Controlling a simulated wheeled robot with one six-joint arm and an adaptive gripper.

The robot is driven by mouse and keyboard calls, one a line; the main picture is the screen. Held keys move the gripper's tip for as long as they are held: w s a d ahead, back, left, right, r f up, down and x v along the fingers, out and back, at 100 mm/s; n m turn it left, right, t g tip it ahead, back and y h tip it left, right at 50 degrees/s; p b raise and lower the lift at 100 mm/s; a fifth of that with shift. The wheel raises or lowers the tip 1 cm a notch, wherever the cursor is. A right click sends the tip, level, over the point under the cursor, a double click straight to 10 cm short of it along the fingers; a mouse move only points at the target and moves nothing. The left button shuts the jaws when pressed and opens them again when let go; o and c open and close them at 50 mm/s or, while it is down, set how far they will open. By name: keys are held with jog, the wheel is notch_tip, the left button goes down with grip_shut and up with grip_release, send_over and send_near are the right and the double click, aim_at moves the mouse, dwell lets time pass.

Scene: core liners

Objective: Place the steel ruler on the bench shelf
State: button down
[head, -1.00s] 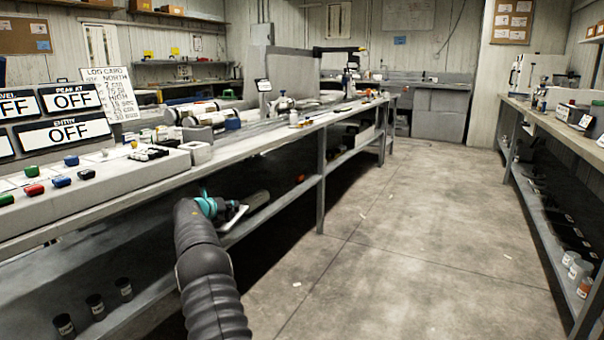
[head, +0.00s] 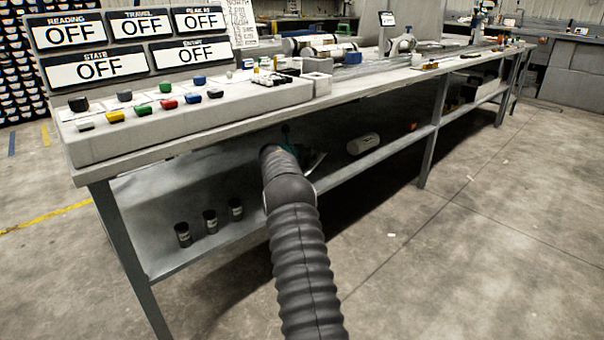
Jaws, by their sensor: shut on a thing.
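My arm reaches in under the bench top, over the bench shelf (head: 160,228), the lower level of the long bench on the left. My gripper (head: 291,146) shows only as a small teal and dark patch beyond my arm, in the shade under the bench top. It is shut on a thin greyish piece, taken to be the steel ruler (head: 315,161), of which a short slanting part shows to its right. The rest of the ruler is hidden or too dark. I cannot tell whether it touches the shelf.
A control panel (head: 150,110) with OFF displays sits on the bench top (head: 370,88). A bench leg (head: 435,140) stands to the right.

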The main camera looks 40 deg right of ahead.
jog(key=a+f, duration=0.2)
jog(key=a, duration=0.2)
jog(key=shift+w+a+f, duration=0.25)
jog(key=shift+w+f, duration=0.1)
jog(key=shift+f, duration=0.05)
jog(key=shift+f+b, duration=0.5)
jog(key=shift+f, duration=1.4)
jog(key=shift+f, duration=0.1)
jog(key=c, duration=1.5)
grip_release()
jog(key=shift+f, duration=0.15)
jog(key=shift+c, duration=0.2)
jog(key=o, duration=0.4)
jog(key=shift+o, duration=0.2)
jog(key=shift+a+r, duration=0.15)
jog(key=shift+r, duration=0.1)
jog(key=v, duration=1.1)
jog(key=shift+s+a+r, duration=0.1)
jog(key=shift+s+a, duration=0.05)
jog(key=shift+a, duration=0.15)
